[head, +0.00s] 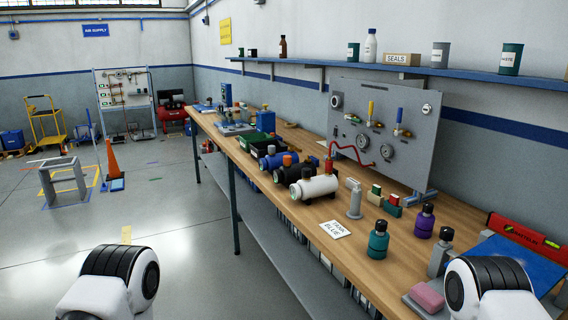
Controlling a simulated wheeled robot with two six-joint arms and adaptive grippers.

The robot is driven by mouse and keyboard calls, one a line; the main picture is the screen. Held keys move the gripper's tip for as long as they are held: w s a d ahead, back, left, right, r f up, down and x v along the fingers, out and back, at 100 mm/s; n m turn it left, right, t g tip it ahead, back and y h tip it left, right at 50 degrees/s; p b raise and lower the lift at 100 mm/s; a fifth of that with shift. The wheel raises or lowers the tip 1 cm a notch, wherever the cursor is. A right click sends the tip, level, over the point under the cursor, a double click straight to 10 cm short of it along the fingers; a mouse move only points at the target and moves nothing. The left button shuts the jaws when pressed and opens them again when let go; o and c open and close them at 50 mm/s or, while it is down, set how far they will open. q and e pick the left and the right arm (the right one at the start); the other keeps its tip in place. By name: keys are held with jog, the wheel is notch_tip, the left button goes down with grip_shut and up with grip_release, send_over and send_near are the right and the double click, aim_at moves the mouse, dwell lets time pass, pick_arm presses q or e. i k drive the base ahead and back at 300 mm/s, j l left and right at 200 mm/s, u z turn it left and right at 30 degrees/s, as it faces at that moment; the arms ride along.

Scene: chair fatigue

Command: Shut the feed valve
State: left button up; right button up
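A grey upright panel (350,105) stands at the back of the long wooden bench. It carries two round gauges, a red hose (345,153) and small fittings. Only white and black links of my two arms show at the bottom left and bottom right. Neither gripper is in view.
On the bench (325,262) stand a white cylinder (316,187), blue and black cylinders, a teal bottle (378,240), a purple bottle (424,221) and a paper sign (335,229). A shelf (400,71) runs above. The floor left of the bench is mostly clear.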

aim_at(354, 119)
jog(key=i+j+z, duration=0.35)
jog(key=i+j, duration=0.2)
jog(key=i+j+z, duration=0.3)
jog(key=i+j, duration=0.15)
jog(key=j, duration=0.25)
jog(key=i+j+z, duration=0.2)
jog(key=j, duration=0.15)
jog(key=i+j+z, duration=0.15)
jog(key=j, duration=0.25)
